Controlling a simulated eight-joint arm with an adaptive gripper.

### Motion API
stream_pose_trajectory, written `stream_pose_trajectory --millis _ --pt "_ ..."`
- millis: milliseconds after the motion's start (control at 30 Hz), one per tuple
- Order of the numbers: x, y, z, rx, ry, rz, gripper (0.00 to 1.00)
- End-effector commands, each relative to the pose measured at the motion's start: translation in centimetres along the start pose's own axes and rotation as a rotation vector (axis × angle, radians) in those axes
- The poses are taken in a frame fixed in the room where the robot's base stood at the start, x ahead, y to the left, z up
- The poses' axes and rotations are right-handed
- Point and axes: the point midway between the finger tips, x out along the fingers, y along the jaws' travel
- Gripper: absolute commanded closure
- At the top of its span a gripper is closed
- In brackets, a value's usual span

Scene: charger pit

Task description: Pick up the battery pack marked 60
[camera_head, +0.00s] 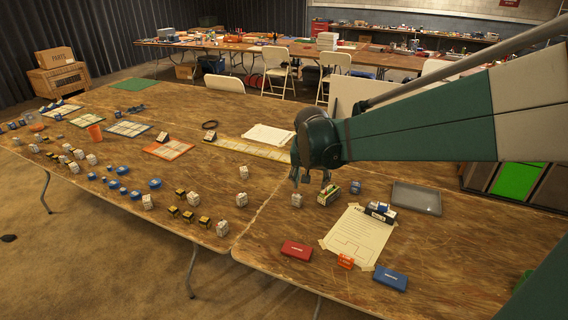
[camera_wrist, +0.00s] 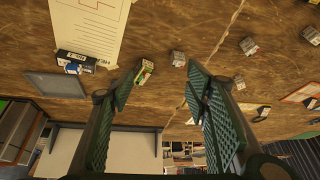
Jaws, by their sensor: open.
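Several small battery packs stand on the wooden table; their numbers are too small to read, so I cannot tell which is marked 60. A white-grey pack (camera_head: 297,200) stands just below my gripper (camera_head: 309,180) in the head view. A green, white and yellow pack (camera_head: 327,194) is just right of it. In the wrist view, the white-grey pack (camera_wrist: 178,58) and the green-white pack (camera_wrist: 144,72) show near my open, empty fingers (camera_wrist: 161,70). More white packs (camera_head: 241,199), yellow-black packs (camera_head: 188,216) and blue packs (camera_head: 155,183) stand to the left.
A taped paper sheet (camera_head: 357,238) with a black-and-white box (camera_head: 381,212) lies to the right, near a grey tray (camera_head: 417,198). A red case (camera_head: 297,250), orange item (camera_head: 346,261) and blue case (camera_head: 391,278) lie along the front.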

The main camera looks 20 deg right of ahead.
Motion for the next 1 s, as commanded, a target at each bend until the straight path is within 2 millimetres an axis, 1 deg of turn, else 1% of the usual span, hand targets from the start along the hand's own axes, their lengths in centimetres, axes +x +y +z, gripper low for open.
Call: stream_pose_trajectory --millis 33,400,767,1000 --pt "0.6 0.0 -0.8 0.015 -0.002 0.008 0.52" --pt "6.0 0.6 -5.3 0.131 -0.02 0.071 0.52" --pt "11.9 1.8 -9.0 0.247 -0.031 0.134 0.52" --pt "16.2 2.8 -10.9 0.326 -0.036 0.176 0.52"
